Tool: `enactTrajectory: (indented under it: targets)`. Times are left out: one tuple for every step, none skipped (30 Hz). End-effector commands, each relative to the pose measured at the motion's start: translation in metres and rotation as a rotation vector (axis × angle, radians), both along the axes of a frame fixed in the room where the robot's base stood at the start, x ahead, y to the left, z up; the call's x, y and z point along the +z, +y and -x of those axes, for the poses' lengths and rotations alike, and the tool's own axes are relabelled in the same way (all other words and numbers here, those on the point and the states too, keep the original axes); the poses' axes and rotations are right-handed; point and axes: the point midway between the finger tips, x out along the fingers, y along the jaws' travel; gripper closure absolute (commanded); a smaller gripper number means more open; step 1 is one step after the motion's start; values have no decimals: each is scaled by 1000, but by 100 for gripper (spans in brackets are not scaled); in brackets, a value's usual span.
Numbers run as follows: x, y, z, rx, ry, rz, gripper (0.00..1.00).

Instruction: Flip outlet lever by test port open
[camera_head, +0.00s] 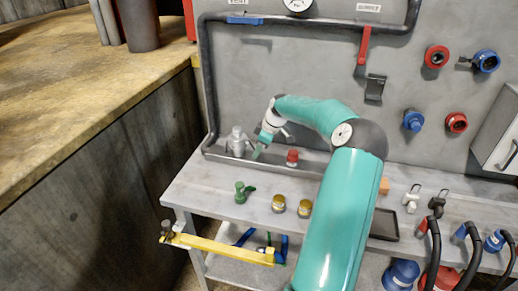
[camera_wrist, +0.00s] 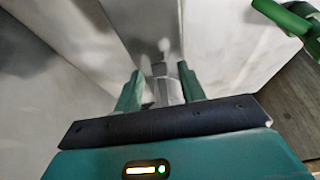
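A red lever (camera_head: 364,45) hangs down from the pipe on the grey wall panel, below a white label with small text. A blue lever (camera_head: 245,20) lies along the pipe at the upper left, below another label that is cut off at the top edge. My gripper (camera_head: 257,153) points down low at the panel's foot, well below both levers, beside a silver fitting (camera_head: 237,141). In the wrist view its green fingers (camera_wrist: 160,88) stand apart, with a blurred grey shape between or beyond them.
A red-capped item (camera_head: 292,157), two brass fittings (camera_head: 279,203) and a green fitting (camera_head: 244,192) stand on the grey bench. A gauge (camera_head: 298,4) sits at the panel's top. Red and blue knobs (camera_head: 436,57) are at the right. A wooden counter (camera_head: 70,90) fills the left.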

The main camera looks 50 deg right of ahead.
Motion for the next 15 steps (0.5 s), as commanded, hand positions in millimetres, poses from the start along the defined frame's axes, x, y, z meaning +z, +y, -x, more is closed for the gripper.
enactTrajectory:
  targets:
    - [-1, 0, 0, 0, 0, 0, 60]
    - [-1, 0, 0, 0, 0, 0, 60]
    - [-1, 0, 0, 0, 0, 0, 60]
    - [-1, 0, 0, 0, 0, 0, 60]
    - [-1, 0, 0, 0, 0, 0, 60]
    - [0, 0, 0, 0, 0, 0, 60]
    - [0, 0, 0, 0, 0, 0, 64]
    - [0, 0, 0, 0, 0, 0, 70]
    - [0, 0, 0, 0, 0, 0, 78]
    - [0, 0, 0, 0, 0, 0, 84]
    - [0, 0, 0, 0, 0, 0, 89]
    - [0, 0, 0, 0, 0, 0, 97]
    - [0, 0, 0, 0, 0, 0, 100]
    - [0, 0, 0, 0, 0, 0, 100]
    - [0, 0, 0, 0, 0, 0, 100]
